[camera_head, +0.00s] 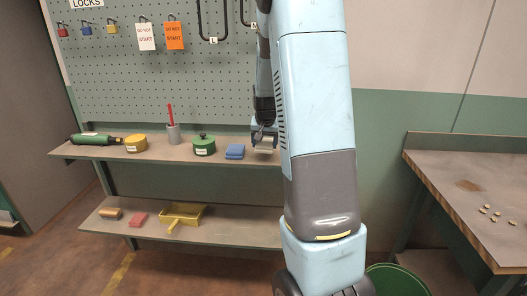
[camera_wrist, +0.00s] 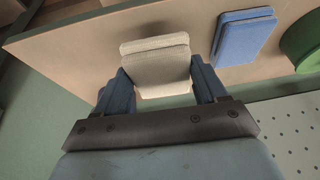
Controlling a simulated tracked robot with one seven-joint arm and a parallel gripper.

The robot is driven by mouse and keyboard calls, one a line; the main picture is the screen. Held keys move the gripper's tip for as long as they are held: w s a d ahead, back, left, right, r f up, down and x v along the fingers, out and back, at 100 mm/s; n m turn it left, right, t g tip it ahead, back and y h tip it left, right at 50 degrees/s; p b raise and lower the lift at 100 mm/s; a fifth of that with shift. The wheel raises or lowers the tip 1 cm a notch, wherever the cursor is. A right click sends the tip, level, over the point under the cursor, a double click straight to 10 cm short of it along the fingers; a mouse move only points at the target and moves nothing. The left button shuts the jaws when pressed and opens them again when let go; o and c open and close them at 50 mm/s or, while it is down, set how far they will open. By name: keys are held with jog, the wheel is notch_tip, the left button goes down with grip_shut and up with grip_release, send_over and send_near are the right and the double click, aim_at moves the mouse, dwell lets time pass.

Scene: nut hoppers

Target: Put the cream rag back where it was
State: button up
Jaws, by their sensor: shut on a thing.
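The cream rag (camera_wrist: 158,65) is a folded pad between the two fingers of my gripper (camera_wrist: 161,88) in the wrist view. My gripper is shut on it. In the head view my gripper (camera_head: 264,138) is at the upper shelf (camera_head: 110,153), to the right of a folded blue rag (camera_head: 235,151). The cream rag shows there as a small pale patch (camera_head: 265,143), partly covered by the fingers. The blue rag (camera_wrist: 244,37) lies just right of the cream rag in the wrist view, apart from it. I cannot tell whether the cream rag touches the shelf.
Also on the upper shelf are a green tin (camera_head: 204,146), a grey cup (camera_head: 174,135), a yellow tin (camera_head: 136,143) and a green bottle (camera_head: 91,139). The lower shelf (camera_head: 240,233) holds a yellow dustpan (camera_head: 183,215). A workbench (camera_head: 470,180) with several nuts stands at right.

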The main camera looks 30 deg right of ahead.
jog(key=shift+w+a+f, duration=0.1)
jog(key=shift+w+f, duration=0.15)
jog(key=shift+f, duration=0.05)
jog(key=shift+w+f, duration=0.15)
jog(key=shift+f, duration=1.55)
jog(key=o, duration=1.4)
jog(key=shift+r, duration=0.1)
jog(key=v, duration=1.2)
jog(key=s+a+r+n+t+y, duration=0.1)
jog(key=s+a+r+n, duration=0.1)
jog(key=s+a+r, duration=0.4)
jog(key=s+a+r+n+y, duration=0.1)
jog(key=s+a+r, duration=0.2)
jog(key=s+a, duration=0.4)
jog(key=s+a+n, duration=0.2)
jog(key=s, duration=0.6)
jog(key=s+a+r+n, duration=0.1)
jog(key=s+a, duration=0.2)
jog(key=s, duration=0.5)
jog(key=shift+a+r+n+t, duration=0.2)
jog(key=shift+n+t, duration=0.1)
jog(key=shift+n, duration=0.1)
